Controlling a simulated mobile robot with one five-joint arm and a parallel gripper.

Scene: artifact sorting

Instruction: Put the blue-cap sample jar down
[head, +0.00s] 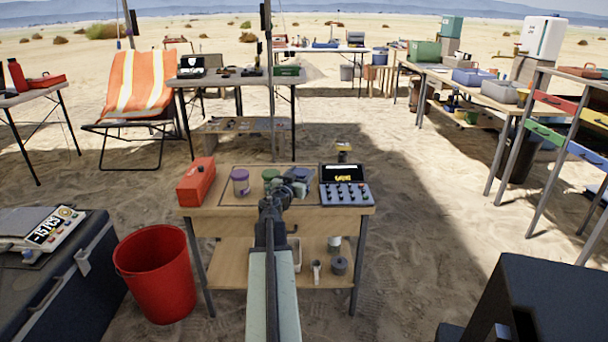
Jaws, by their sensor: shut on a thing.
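My gripper (290,187) is over the small wooden table (225,209) in the middle of the head view. It is shut on what looks like the blue-cap sample jar (301,174), of which only a blue-grey part shows. My gripper and arm hide much of the jar, and I cannot tell whether its base touches the tabletop. A purple-cap jar (240,182) and a green-cap jar (270,175) stand upright to the left of it, inside a thin dark outline on the tabletop.
A red-orange box (196,181) stands at the table's left end. A red bucket (157,275) is on the sand at left. The lower shelf holds small items.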

